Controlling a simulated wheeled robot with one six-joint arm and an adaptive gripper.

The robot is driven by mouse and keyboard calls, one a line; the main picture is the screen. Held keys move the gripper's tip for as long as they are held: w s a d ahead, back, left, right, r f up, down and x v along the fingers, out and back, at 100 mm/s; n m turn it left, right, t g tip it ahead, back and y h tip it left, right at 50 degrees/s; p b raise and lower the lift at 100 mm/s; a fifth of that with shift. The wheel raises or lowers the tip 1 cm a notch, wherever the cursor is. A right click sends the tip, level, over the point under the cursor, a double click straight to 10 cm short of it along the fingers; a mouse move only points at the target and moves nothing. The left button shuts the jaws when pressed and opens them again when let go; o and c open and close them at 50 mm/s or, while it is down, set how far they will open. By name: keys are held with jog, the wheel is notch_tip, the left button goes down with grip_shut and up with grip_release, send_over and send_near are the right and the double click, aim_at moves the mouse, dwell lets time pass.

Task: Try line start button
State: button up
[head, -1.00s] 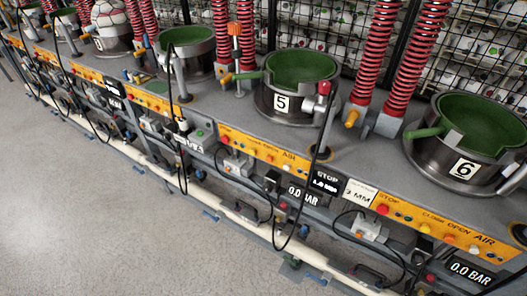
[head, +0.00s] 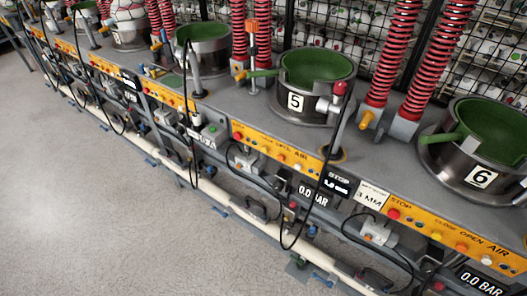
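No button carries a label that I can read as line start. A small green button (head: 212,129) sits on a grey box at the bench's front edge, left of press 5; whether it is the line start button I cannot tell. Yellow-orange control strips run along the bench front, with a red button (head: 393,214) by the word STOP below press 6 and yellow, orange and white buttons beside CLOSE, OPEN and AIR. My gripper is not in view.
Press cup 5 (head: 317,70) and press cup 6 (head: 490,130), both green-lined, stand on the grey bench. Red springs (head: 393,50) rise behind. Black cables (head: 318,200) hang in front of the bench. A white pipe runs low along it. The grey floor (head: 90,220) at left is clear.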

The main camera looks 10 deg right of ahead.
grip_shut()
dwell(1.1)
